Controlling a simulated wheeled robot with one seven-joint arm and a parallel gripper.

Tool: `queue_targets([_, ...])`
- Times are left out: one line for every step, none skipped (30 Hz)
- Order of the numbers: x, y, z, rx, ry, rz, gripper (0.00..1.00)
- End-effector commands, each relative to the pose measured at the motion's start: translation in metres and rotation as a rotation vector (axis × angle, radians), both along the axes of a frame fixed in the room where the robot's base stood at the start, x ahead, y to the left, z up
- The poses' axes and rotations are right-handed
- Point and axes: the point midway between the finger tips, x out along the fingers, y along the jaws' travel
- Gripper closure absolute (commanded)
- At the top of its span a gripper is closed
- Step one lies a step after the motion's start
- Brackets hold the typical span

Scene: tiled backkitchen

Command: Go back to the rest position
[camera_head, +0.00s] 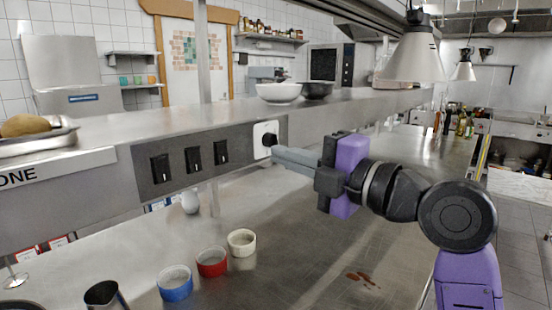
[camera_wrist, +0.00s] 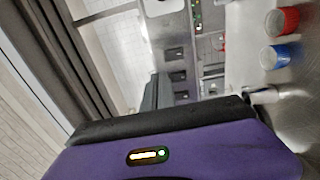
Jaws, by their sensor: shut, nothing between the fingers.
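My gripper (camera_head: 278,154) is purple and black with grey fingers, in the middle of the head view. It points left and its fingers are shut and empty. The fingertips are close to a black plug (camera_head: 270,140) in a white wall socket (camera_head: 261,153) on the shelf's front panel; I cannot tell whether they touch it. In the wrist view my gripper's purple body fills the bottom.
A blue cup (camera_head: 175,283), a red cup (camera_head: 212,262) and a cream cup (camera_head: 241,242) stand on the steel counter (camera_head: 310,250) below. The steel shelf (camera_head: 205,118) carries a white bowl (camera_head: 279,93) and a dark bowl (camera_head: 317,89). A lamp (camera_head: 414,55) hangs above right.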

Motion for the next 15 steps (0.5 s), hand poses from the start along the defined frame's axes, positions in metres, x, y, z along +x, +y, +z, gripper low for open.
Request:
queue_targets([0.000,-0.001,0.000,0.000,0.000,0.000,1.00])
queue_targets([0.000,-0.001,0.000,0.001,0.001,0.000,1.00])
queue_targets([0.000,0.000,0.000,0.001,0.001,0.000,1.00])
queue_targets([0.000,0.000,0.000,0.001,0.001,0.000,1.00])
queue_targets([0.000,0.000,0.000,0.001,0.001,0.000,1.00])
queue_targets([0.000,0.000,0.000,0.001,0.001,0.000,1.00])
queue_targets([0.000,0.000,0.000,0.001,0.001,0.000,1.00])
queue_targets([0.000,0.000,0.000,0.001,0.001,0.000,1.00])
queue_targets([0.000,0.000,0.000,0.003,0.004,0.000,1.00])
queue_targets([0.000,0.000,0.000,0.007,0.011,0.000,1.00])
queue_targets([0.000,0.000,0.000,0.017,0.020,0.001,1.00])
queue_targets([0.000,-0.001,0.002,0.037,0.036,0.000,1.00])
queue_targets([0.001,-0.001,0.004,0.059,0.048,-0.002,1.00])
queue_targets([0.002,-0.002,0.007,0.085,0.062,-0.007,1.00])
queue_targets([0.004,-0.005,0.012,0.127,0.080,-0.018,1.00])
